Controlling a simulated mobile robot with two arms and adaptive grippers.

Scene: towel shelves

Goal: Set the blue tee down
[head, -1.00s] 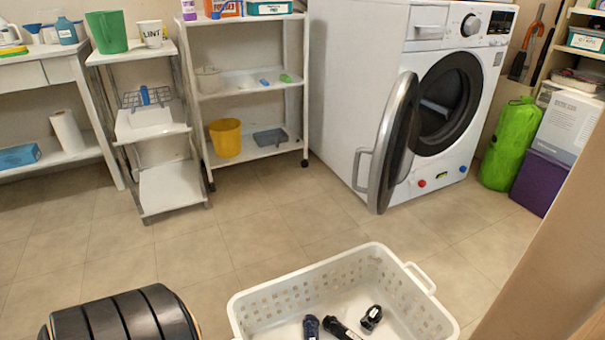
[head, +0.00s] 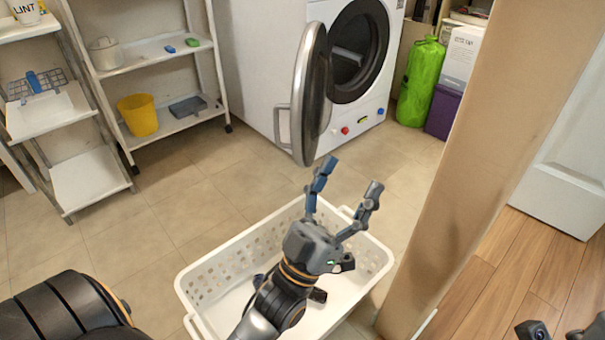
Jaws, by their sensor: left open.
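I see no blue tee in the head view. My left gripper (head: 351,178) is open, with its two fingers spread and pointing up and away, and nothing shows between them. It is in front of the white laundry basket (head: 206,281) in the picture, and its wrist hides much of the basket's inside. The visible part of the basket floor looks bare apart from dark shapes beside my wrist, which I cannot identify. Dark tips of what looks like my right gripper (head: 562,332) show at the bottom right edge, mostly cut off.
A white washer (head: 262,60) stands behind the basket, its round door (head: 312,95) swung open. A tan post (head: 490,160) rises right of the basket. White shelves (head: 150,62) with a yellow bucket (head: 138,115) stand at the left. Tiled floor between is clear.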

